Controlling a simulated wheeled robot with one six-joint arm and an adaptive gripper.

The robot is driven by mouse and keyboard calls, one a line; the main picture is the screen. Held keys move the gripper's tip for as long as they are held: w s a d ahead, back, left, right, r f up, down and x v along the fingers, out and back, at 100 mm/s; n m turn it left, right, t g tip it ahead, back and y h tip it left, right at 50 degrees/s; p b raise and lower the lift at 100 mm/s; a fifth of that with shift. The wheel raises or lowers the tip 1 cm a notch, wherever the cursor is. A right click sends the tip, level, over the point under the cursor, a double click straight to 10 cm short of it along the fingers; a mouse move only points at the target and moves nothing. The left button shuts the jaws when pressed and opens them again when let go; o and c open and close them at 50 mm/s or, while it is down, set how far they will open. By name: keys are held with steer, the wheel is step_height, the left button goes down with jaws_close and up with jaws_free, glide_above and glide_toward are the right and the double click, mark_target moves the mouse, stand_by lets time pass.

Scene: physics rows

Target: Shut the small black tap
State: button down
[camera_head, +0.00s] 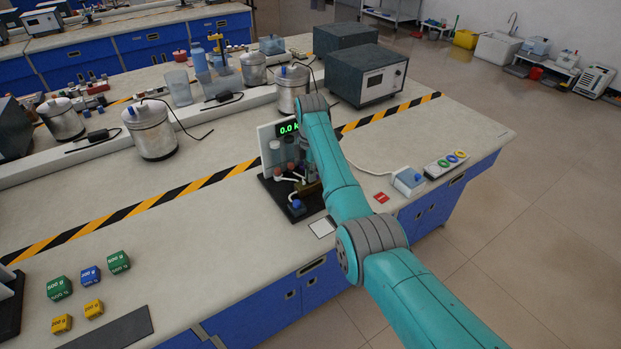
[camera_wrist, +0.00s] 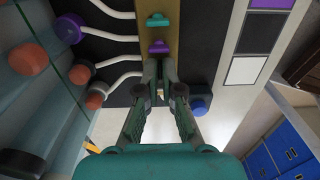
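The apparatus stands on a black base (camera_head: 280,203) with a brass-coloured strip (camera_wrist: 158,32) carrying small taps. In the wrist view a teal tap (camera_wrist: 158,20) and a purple tap (camera_wrist: 159,47) sit on the strip, with white tubes (camera_wrist: 112,37) joining it from the left. My gripper (camera_wrist: 161,76) points down at the strip just below the purple tap, its fingertips close together with a narrow gap. No small black tap can be made out; the fingers cover that part of the strip. The arm mostly hides the gripper in the head view.
A blue knob (camera_wrist: 201,105) stands right of the fingers. A display panel (camera_head: 270,143) is behind the apparatus, with glass tubes before it. A grey box (camera_head: 367,75), a small switch box (camera_head: 408,181) and a button strip (camera_head: 446,164) are to the right.

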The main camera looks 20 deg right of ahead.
steer(key=m, duration=0.4)
steer(key=shift+m, duration=1.5)
steer(key=m, duration=0.2)
steer(key=shift+m, duration=0.4)
steer(key=m, duration=0.3)
steer(key=shift+m, duration=0.7)
